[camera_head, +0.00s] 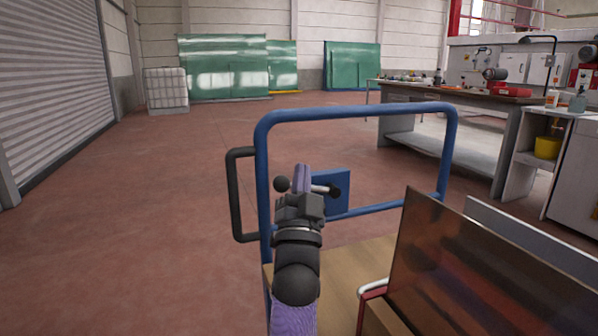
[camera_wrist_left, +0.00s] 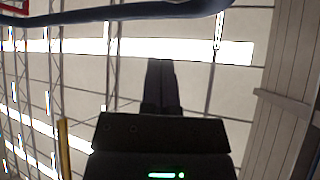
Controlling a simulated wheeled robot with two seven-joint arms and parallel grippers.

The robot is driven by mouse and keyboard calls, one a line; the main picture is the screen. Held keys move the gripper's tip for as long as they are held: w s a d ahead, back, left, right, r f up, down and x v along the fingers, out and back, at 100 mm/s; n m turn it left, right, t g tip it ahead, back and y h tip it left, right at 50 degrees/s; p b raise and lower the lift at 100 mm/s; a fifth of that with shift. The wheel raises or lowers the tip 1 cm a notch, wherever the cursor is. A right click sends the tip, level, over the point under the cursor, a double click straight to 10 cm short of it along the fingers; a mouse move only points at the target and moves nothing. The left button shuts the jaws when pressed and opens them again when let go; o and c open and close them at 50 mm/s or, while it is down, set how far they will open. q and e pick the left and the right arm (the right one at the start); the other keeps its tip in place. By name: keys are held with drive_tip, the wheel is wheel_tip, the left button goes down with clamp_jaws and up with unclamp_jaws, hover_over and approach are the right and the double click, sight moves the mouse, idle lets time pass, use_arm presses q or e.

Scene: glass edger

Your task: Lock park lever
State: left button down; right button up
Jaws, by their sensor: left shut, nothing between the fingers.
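The park lever is a short metal rod with a black ball knob (camera_head: 282,184) on its left and a dark round end (camera_head: 336,191) on its right. It sits at a blue plate (camera_head: 338,206) on the blue tube frame (camera_head: 350,110) of a cart. My left gripper (camera_head: 301,172) is shut and empty. Its fingers point up and hide the middle of the lever; I cannot tell whether they touch it. In the left wrist view the closed fingers (camera_wrist_left: 162,75) stand against the ceiling, with a dark blue tube (camera_wrist_left: 120,14) beyond. My right gripper is out of view.
A black side handle (camera_head: 234,195) juts from the frame's left. A brown sheet (camera_head: 470,270) leans on the cart at the right, near a red-and-white bar (camera_head: 368,292). A workbench (camera_head: 430,96) stands at the back right. The floor at left is clear.

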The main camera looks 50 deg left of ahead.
use_arm(q)
drive_tip(key=v, duration=0.8)
drive_tip(key=shift+a+f+p, duration=0.2)
drive_tip(key=shift+f+p, duration=0.2)
drive_tip(key=shift+f, duration=0.1)
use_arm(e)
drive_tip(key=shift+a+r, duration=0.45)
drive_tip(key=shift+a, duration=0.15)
use_arm(q)
drive_tip(key=shift+s, duration=0.1)
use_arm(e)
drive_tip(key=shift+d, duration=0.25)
